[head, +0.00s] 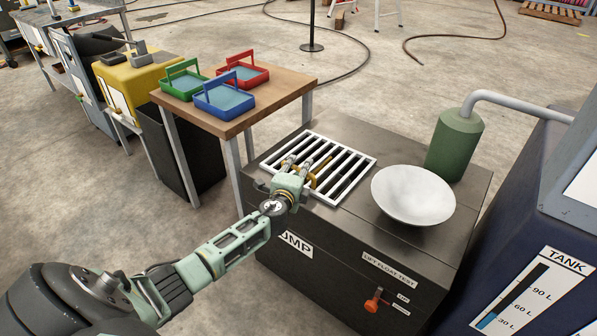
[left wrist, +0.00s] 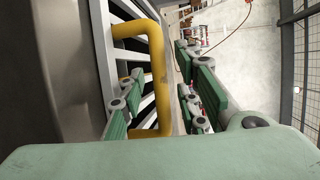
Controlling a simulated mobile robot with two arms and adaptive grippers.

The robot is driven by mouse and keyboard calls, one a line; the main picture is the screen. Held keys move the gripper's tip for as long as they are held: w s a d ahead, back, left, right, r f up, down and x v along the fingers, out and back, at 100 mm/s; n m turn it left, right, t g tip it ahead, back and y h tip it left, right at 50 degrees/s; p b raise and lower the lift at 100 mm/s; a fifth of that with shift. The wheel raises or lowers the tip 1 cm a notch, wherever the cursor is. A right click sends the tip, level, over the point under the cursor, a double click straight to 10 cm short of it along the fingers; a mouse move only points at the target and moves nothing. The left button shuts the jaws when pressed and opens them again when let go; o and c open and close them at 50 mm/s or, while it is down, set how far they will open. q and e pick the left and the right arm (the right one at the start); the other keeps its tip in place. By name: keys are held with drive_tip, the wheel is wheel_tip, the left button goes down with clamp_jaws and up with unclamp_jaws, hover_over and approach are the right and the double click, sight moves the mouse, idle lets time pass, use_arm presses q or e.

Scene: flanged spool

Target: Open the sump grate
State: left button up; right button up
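The sump grate (head: 350,165) is a set of white bars in a frame, lying flat in the top of the dark sump box. Its yellow handle (head: 324,183) stands up from the bars and is partly hidden by my left gripper (head: 304,166). My left gripper is over the grate with its fingers apart. In the left wrist view the yellow handle (left wrist: 162,85) lies between the two fingers, with a visible gap to the right-hand finger; I cannot tell if the other finger touches it. My right gripper is not in view.
A white bowl (head: 413,194) sits on the box right of the grate, with a green cylinder (head: 454,145) and grey pipe behind it. A blue tank (head: 540,270) stands at the right. A wooden table (head: 270,100) with red, green and blue trays is behind left.

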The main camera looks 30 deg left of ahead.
use_arm(q)
drive_tip(key=shift+w, duration=0.1)
drive_tip(key=shift+c, duration=0.3)
clamp_jaws()
